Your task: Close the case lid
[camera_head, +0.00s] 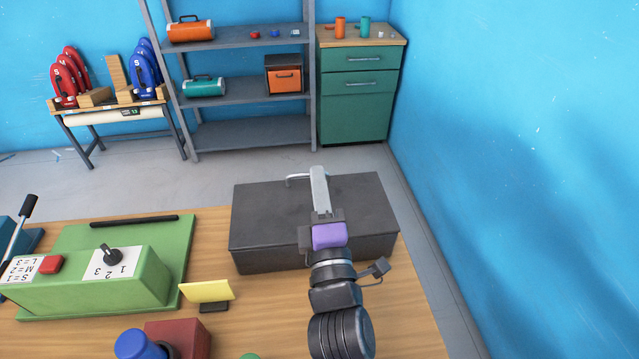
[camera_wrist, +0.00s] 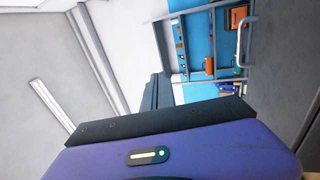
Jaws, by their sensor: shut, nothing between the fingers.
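The dark grey case (camera_head: 270,215) stands on the right end of the wooden table. Its lid lies flat across the top and looks down; I see no gap along the near side, and the far side is hidden. A pale curved handle (camera_head: 298,177) shows at the far edge, left of my fingers. My gripper (camera_head: 318,172) reaches over the lid from the near side, with its fingers together and empty near the far edge. I cannot tell whether they touch the lid. The wrist view shows my gripper (camera_wrist: 155,92) and a pale handle (camera_wrist: 243,42).
A green panel (camera_head: 70,245) with a dial and red button fills the left of the table. A yellow card (camera_head: 207,291) stands left of the case. A blue wall (camera_head: 520,150) is to the right. Shelves (camera_head: 250,95) and a green cabinet (camera_head: 358,105) stand behind, across open floor.

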